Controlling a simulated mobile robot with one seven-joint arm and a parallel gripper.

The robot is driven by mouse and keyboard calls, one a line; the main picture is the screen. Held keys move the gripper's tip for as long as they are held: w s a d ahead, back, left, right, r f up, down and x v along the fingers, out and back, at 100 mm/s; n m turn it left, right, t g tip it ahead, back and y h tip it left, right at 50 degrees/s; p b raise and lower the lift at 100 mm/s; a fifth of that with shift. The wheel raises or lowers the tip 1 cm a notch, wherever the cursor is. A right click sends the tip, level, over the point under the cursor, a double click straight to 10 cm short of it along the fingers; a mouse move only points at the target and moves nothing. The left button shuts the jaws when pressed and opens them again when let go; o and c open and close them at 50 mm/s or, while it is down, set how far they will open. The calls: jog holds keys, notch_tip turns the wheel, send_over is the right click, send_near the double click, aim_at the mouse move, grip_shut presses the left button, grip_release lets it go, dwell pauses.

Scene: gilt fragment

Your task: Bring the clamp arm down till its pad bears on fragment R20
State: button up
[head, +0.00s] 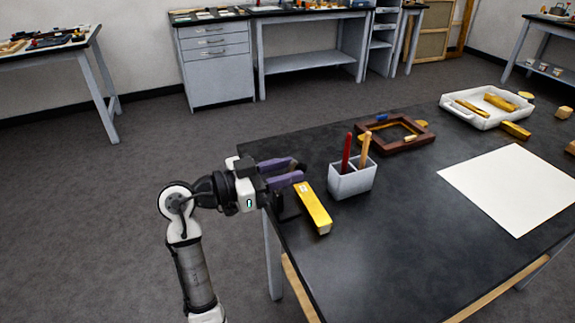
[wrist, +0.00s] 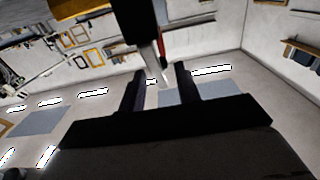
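My gripper (head: 300,170) is at the table's left edge, with its two purple fingers apart. In the wrist view the two dark fingers (wrist: 157,76) also stand apart, with nothing clearly held between them. A yellow bar (head: 315,208) with a pale mark at its far end lies just right of and below the fingers in the head view. A dark object (head: 287,208) sits beside the bar, partly hidden by my gripper. I cannot make out the clamp arm, its pad or an R20 label. A black shape (wrist: 137,22) fills the top middle of the wrist view.
A grey holder (head: 351,182) with a red and a tan stick stands right of the bar. A brown frame (head: 405,145) and a white tray (head: 462,112) with gold pieces lie farther back. A white sheet (head: 515,190) lies at right. The dark table front (head: 390,260) is clear.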

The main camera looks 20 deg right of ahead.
jog(key=shift+d, duration=0.35)
jog(key=shift+c, duration=0.4)
grip_shut()
